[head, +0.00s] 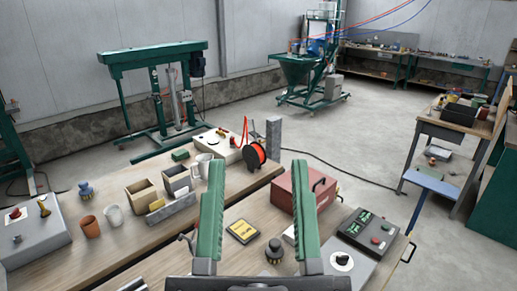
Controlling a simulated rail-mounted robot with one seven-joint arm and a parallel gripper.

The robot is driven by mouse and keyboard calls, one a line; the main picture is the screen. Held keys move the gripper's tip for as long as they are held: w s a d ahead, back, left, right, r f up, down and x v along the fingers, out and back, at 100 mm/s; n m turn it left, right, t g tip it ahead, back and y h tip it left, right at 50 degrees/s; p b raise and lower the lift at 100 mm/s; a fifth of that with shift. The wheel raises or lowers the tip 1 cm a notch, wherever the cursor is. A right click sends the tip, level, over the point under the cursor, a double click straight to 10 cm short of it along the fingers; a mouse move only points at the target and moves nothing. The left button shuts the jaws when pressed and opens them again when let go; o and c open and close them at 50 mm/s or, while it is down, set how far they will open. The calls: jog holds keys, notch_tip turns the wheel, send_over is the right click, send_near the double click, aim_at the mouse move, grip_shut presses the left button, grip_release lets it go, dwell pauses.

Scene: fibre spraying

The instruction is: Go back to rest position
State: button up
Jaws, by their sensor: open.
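My gripper (258,215) shows at the bottom middle of the head view. Its two long green-padded fingers stand wide apart and point forward over the front table. Nothing is between the fingertips in their grip. Seen through the gap, a yellow-labelled dark box (243,231) and a dark round knob-like object (274,250) lie on the table. I cannot tell how high the fingers are above the tabletop.
Green machines (153,60) stand behind. A workbench (446,135) is at right.

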notch_tip(320, 180, up, 21)
jog(key=p, duration=1.9)
jog(key=shift+a+r, duration=0.1)
